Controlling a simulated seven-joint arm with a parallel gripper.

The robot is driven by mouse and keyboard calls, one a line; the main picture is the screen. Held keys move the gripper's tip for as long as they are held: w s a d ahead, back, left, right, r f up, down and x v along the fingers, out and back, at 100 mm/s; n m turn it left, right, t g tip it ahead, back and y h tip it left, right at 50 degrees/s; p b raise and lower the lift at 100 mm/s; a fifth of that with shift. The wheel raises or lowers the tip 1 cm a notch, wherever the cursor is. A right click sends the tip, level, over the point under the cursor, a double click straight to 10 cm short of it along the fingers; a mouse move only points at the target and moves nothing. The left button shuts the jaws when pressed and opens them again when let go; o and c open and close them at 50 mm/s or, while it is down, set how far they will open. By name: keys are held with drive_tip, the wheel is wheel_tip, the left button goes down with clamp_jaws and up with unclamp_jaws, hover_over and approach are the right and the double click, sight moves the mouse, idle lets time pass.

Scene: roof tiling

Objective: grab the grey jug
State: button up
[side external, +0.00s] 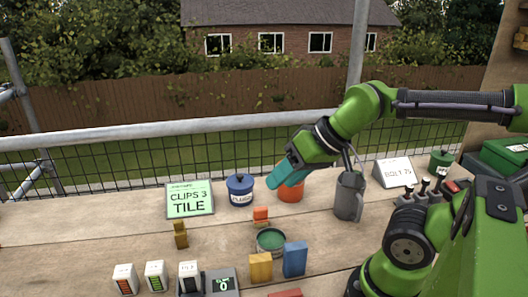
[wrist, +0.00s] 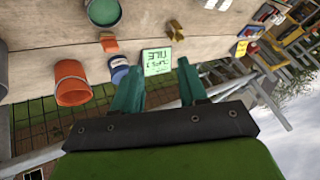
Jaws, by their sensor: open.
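The grey jug (side external: 349,197) stands upright on the wooden boards, right of the orange bucket, with its handle side towards the right. My gripper (side external: 281,184) is to the left of the jug, its teal fingers angled down and left in front of the orange bucket (side external: 291,193). In the wrist view my gripper (wrist: 158,66) has its two fingers spread apart with nothing between them. The orange bucket shows there at the left (wrist: 72,83).
A blue pot (side external: 240,190) and a green "CLIPS 3 TILE" sign (side external: 189,200) stand left of my gripper. In front are a green-filled tin (side external: 270,242), a yellow block (side external: 260,267) and a blue block (side external: 295,259). A "BOLT 75" sign (side external: 397,172) stands behind the jug's right side.

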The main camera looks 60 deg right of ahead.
drive_tip(key=c, duration=0.3)
drive_tip(key=n+g+h, duration=1.3)
drive_tip(key=n+g, duration=0.1)
drive_tip(key=g, duration=0.1)
approach(358, 214)
drive_tip(key=x, duration=0.7)
drive_tip(key=shift+d+f, duration=0.15)
drive_tip(key=shift+f, duration=0.05)
drive_tip(key=shift+x, duration=2.75)
